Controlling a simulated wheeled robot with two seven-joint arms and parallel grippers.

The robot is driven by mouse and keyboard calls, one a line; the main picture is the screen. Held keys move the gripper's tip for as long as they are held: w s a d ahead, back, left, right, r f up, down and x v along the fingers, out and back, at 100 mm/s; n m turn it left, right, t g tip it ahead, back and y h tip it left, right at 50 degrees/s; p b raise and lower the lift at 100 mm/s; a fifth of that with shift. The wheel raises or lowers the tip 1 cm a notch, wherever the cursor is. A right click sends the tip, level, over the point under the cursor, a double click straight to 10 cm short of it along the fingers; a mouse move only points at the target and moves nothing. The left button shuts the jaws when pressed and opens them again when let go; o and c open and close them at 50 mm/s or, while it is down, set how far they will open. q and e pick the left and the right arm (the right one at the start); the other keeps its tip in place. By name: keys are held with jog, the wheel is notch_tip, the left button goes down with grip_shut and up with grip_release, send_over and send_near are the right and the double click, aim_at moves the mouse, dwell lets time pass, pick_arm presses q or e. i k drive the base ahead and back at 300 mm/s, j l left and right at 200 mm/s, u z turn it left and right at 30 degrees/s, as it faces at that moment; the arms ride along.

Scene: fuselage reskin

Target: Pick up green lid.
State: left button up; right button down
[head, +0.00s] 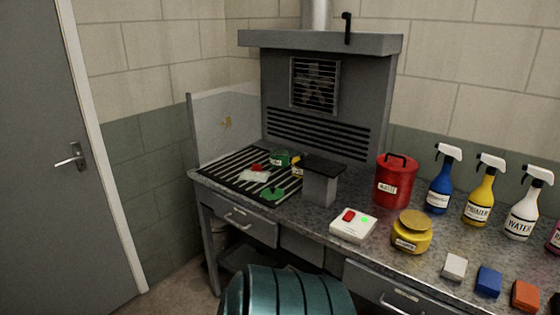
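A green lid (272,194) lies flat on the front part of the black slatted grille at the left of the workbench. It is a small round disc with a raised handle on top. A green tin (280,158) stands farther back on the same grille, partly beside a yellow tin (298,168). Neither of my grippers is in the head view, and nothing touches the lid.
A white box with a red button (353,225), a yellow tin (411,232), a red waste can (396,181) and several spray bottles stand farther right. A teal ribbed shape (288,292) is in front.

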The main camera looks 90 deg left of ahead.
aim_at(272, 194)
jog(key=u, duration=2.8)
